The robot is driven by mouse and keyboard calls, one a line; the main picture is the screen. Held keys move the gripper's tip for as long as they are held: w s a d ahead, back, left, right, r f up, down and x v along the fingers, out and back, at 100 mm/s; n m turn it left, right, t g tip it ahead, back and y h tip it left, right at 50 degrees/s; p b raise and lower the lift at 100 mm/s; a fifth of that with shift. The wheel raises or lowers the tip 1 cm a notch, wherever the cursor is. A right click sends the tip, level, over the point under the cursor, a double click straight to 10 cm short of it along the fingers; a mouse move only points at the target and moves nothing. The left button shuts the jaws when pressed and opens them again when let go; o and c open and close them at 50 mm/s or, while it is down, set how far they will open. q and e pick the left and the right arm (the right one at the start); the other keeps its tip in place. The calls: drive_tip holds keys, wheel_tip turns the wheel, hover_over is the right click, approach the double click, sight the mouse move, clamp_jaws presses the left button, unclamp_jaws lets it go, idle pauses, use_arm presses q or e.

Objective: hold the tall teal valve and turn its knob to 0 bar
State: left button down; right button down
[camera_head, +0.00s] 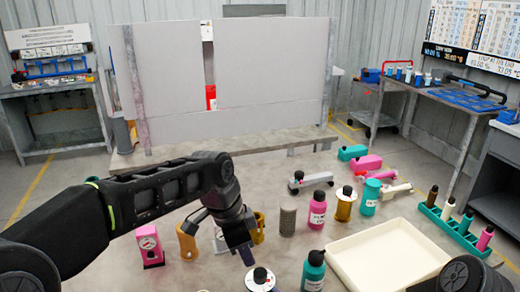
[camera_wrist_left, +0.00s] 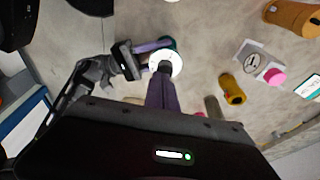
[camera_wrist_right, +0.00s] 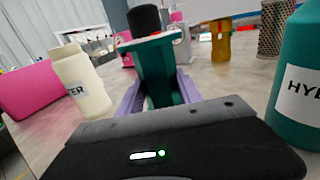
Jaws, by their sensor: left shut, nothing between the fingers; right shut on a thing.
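The tall teal valve (camera_wrist_right: 155,75) stands between the lavender fingers of my right gripper (camera_wrist_right: 160,95), shut on its body. Its black knob (camera_wrist_right: 145,20) points up. In the head view its white dial (camera_head: 262,279) shows at the bottom edge, and its lower body is cut off. The left wrist view shows the dial (camera_wrist_left: 178,60) from above; its reading is too small to tell. My left gripper (camera_head: 247,258) is shut and empty, its fingertips close to the knob; contact cannot be told. My right gripper also shows in the left wrist view (camera_wrist_left: 140,50).
A teal bottle (camera_head: 313,272) stands just right of the valve. A cream tray (camera_head: 385,258) lies farther right, with a teal rack (camera_head: 455,232) beyond. A pink gauge block (camera_head: 149,247) and an orange cylinder (camera_head: 187,242) stand to the left. Several bottles stand behind.

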sight(260, 276)
use_arm(q)
drive_tip(key=shift+f, duration=0.1)
drive_tip(key=shift+s+a+x, duration=0.1)
drive_tip(key=shift+a+x, duration=0.15)
drive_tip(key=shift+x, duration=0.85)
drive_tip(key=shift+s+a+x, duration=0.1)
drive_tip(key=shift+a+x, duration=0.15)
drive_tip(key=shift+x, duration=0.85)
drive_tip(key=shift+s+a+x, duration=0.1)
drive_tip(key=shift+a+x, duration=0.15)
drive_tip(key=shift+x, duration=0.85)
drive_tip(key=shift+w+d+f, duration=0.15)
drive_tip(key=shift+f, duration=0.05)
drive_tip(key=shift+w, duration=0.25)
drive_tip(key=shift+w+a, duration=0.4)
drive_tip(key=shift+w, duration=0.4)
drive_tip(key=shift+w+d+r, duration=0.1)
drive_tip(key=shift+w, duration=0.1)
drive_tip(key=shift+a, duration=0.45)
